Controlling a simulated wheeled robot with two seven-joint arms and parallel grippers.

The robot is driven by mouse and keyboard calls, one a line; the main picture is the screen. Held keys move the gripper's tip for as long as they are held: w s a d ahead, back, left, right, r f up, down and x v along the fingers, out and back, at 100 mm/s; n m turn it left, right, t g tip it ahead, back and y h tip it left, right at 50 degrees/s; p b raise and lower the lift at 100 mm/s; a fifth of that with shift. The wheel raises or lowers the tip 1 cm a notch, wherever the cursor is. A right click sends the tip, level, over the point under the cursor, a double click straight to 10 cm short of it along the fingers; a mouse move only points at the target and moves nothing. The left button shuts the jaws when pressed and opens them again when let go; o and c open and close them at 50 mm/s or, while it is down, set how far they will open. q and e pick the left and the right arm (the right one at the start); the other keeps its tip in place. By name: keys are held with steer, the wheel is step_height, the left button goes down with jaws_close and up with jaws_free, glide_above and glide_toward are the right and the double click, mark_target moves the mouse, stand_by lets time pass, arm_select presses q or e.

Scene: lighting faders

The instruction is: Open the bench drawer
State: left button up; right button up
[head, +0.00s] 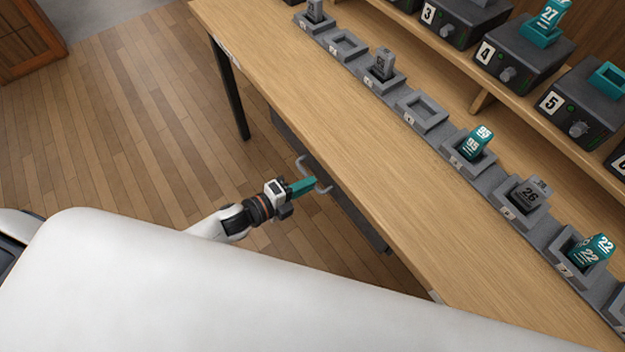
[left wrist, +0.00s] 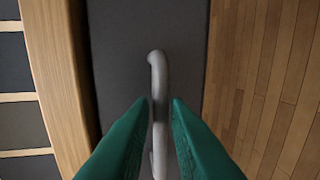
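The bench drawer (head: 375,236) is a dark grey box under the wooden bench top, mostly hidden by it in the head view. Its grey bar handle (head: 302,162) stands out from the front. My left gripper (head: 313,182), with teal fingers, is at this handle. In the left wrist view the handle (left wrist: 158,70) runs between the two fingertips (left wrist: 161,102), against the dark drawer front (left wrist: 185,50). A narrow gap shows beside the handle, so the fingers are around it but look open. My right gripper is not in view.
The bench top (head: 300,95) overhangs the drawer; its edge also shows in the left wrist view (left wrist: 52,70). A row of grey fader sockets (head: 422,112) and a shelf of numbered black boxes (head: 515,62) stand along the back. The wood floor (head: 130,130) left of the bench is clear.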

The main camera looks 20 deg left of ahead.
arm_select(q)
steer(key=shift+x, duration=1.25)
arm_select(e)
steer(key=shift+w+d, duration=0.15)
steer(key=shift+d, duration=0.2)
arm_select(q)
jaws_close()
steer(key=shift+s+a, duration=0.1)
